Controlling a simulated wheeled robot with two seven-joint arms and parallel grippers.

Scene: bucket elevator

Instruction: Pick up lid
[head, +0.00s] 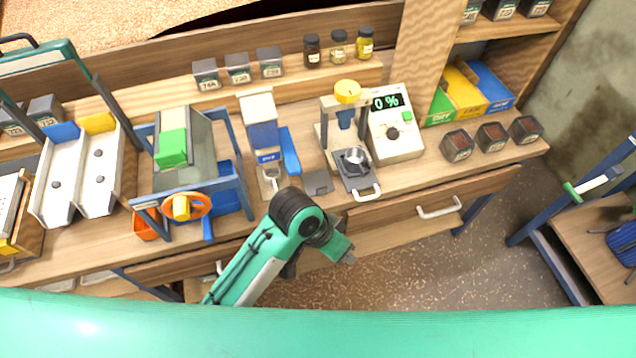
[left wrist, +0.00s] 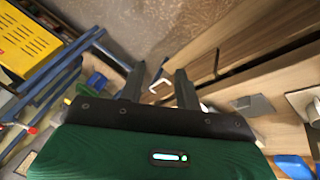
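I cannot tell for sure which thing is the lid. A flat dark grey square plate (head: 318,183) lies on the bench front between the blue-and-white dispenser (head: 263,135) and the press (head: 352,160); a similar grey square (left wrist: 255,105) shows at the right of the left wrist view. My left gripper (head: 346,256) is in front of the bench, below and right of the plate, apart from it. In the left wrist view its two dark fingers (left wrist: 160,72) are spread with nothing held between them. My right gripper is in neither view.
The bench carries a blue-framed machine with an orange wheel (head: 182,208), white chutes (head: 98,170), a "0 %" meter (head: 394,125) and several dark jars (head: 457,146). A drawer handle (head: 438,208) projects from the bench front. The floor (head: 420,270) ahead is clear.

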